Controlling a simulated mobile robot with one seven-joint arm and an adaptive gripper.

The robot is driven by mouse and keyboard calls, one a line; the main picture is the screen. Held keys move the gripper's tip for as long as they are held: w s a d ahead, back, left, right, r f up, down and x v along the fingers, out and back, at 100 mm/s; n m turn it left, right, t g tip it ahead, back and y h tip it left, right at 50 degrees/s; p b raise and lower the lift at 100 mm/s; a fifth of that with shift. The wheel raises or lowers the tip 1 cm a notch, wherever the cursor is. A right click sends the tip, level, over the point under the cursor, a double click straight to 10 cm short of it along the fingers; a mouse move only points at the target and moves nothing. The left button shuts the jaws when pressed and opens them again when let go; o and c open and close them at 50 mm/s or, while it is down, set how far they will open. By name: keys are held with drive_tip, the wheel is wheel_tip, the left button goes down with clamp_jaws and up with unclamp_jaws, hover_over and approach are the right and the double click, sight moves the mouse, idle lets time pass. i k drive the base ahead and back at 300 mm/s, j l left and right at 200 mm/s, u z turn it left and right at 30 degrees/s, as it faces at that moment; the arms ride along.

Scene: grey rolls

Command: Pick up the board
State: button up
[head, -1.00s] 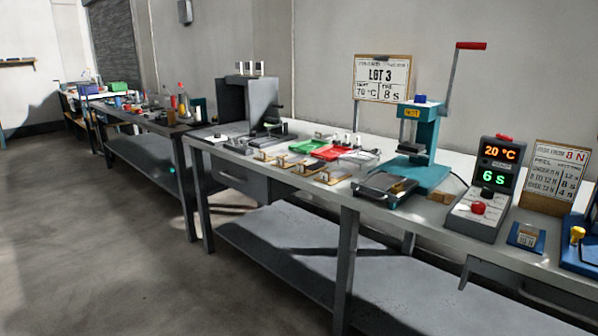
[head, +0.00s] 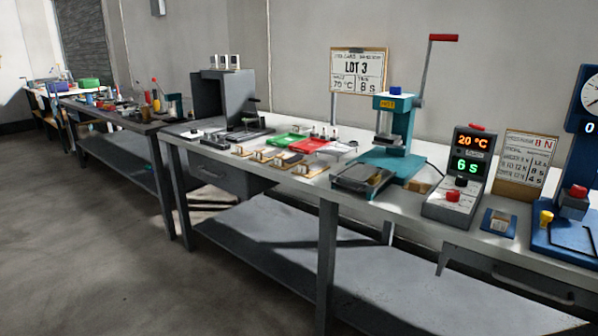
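My gripper is not in view. I cannot tell for certain which thing is the board. Several small tan boards with pale and dark parts on them lie in a row on the grey bench; one is near the middle of the row (head: 287,160). A larger board with a "LOT 3" sheet (head: 359,72) stands upright behind the bench things. Another tan board with an "8 N" sheet (head: 527,163) leans upright at the right.
The bench (head: 398,209) also holds a green tray (head: 283,140), a red tray (head: 309,146), a teal lever press (head: 403,135), a timer box (head: 466,170) reading 20 °C and 6 s, and a blue gauge stand (head: 578,130). Open floor (head: 90,240) lies at the left.

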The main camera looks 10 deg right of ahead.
sight(260, 158)
drive_tip(key=i+z, duration=0.15)
drive_tip(key=i, duration=0.65)
drive_tip(key=i+z, duration=0.15)
drive_tip(key=i, duration=0.65)
drive_tip(key=i+j+z, duration=0.2)
drive_tip(key=i, duration=0.6)
drive_tip(key=l, duration=0.1)
